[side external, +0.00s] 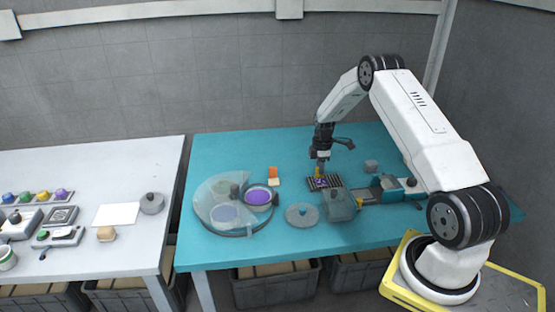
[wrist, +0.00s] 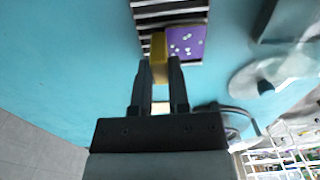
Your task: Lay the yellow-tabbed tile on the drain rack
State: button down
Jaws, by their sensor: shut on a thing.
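The tile (wrist: 185,43) is purple with pale specks and has a yellow tab (wrist: 159,47) at one edge. My gripper (wrist: 160,70) is shut on the yellow tab. The striped drain rack (wrist: 151,14) lies under the tile in the wrist view, with the tile overlapping its slats near one end. In the side external view, my gripper (side external: 320,170) points down over the dark slatted rack (side external: 335,181), and the purple tile (side external: 321,184) shows at the rack. I cannot tell whether the tile touches the slats or hangs just above them.
A grey knobbed disc (side external: 302,216), an orange-tabbed piece (side external: 273,173) and a round clear-covered tray (side external: 213,205) are to the left. The teal table (side external: 250,148) is clear behind.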

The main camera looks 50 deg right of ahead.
jog(key=c, duration=0.6)
grip_release()
jog(key=shift+f, duration=0.1)
notch_tip(320, 180, up, 12)
dwell(0.7)
jog(key=a+r+m, duration=0.2)
jog(key=a+r, duration=0.1)
jog(key=a, duration=0.8)
jog(key=s+a+m+t, duration=0.1)
jog(key=s+a+m, duration=0.1)
jog(key=s+a, duration=0.2)
jog(key=s+a+r+m, duration=0.1)
jog(key=s+a, duration=0.4)
jog(key=a, duration=0.6)
jog(key=s+a+m+t, duration=0.1)
jog(key=s+a+m, duration=0.3)
jog(key=a, duration=0.4)
jog(key=shift+s+a+r+t, duration=0.2)
jog(key=shift+s+t, duration=0.1)
jog(key=shift+s, duration=0.4)
